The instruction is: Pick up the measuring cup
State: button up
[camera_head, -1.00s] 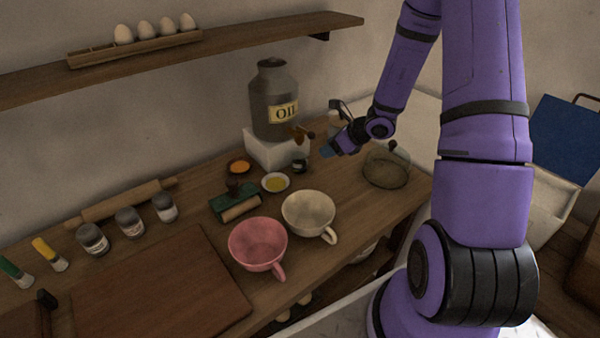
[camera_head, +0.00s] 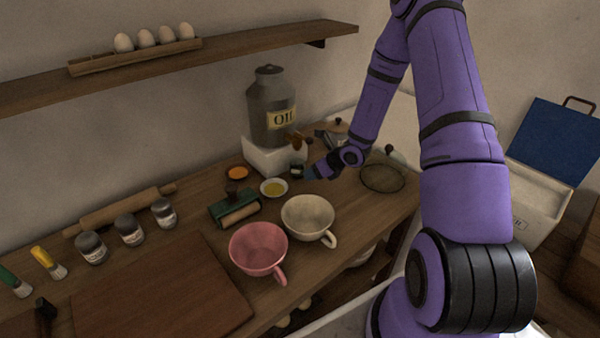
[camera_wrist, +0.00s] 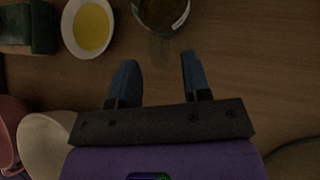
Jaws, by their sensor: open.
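The measuring cup (camera_wrist: 163,12) shows at the top edge of the wrist view as a small round, dark-looking cup with a pale rim. Its faint, short handle (camera_wrist: 160,47) points toward my gripper. In the head view the cup (camera_head: 297,170) is a small dark shape at the foot of the white block, partly hidden by my gripper. My gripper (camera_wrist: 160,64) is open, with its two blue fingers apart and the handle's end lying roughly between the tips. Whether the fingers touch it cannot be told. In the head view my gripper (camera_head: 309,174) is low over the counter.
A cream cup (camera_head: 308,218) and pink cup (camera_head: 258,249) stand nearer. A glass-like dome (camera_head: 383,178) stands right.

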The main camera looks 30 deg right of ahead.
jog(key=shift+x, duration=1.25)
grip_shut()
jog(key=shift+r, duration=0.15)
jog(key=shift+r, duration=1.35)
jog(key=shift+s+d+r, duration=0.35)
jog(key=shift+s+d, duration=0.1)
jog(key=shift+s, duration=2.15)
jog(key=shift+s+d+r, duration=0.35)
jog(key=shift+s+d, duration=0.1)
jog(key=shift+s, duration=2.15)
jog(key=shift+s+d+r, duration=0.35)
jog(key=shift+s+d, duration=0.1)
jog(key=shift+s, duration=2.15)
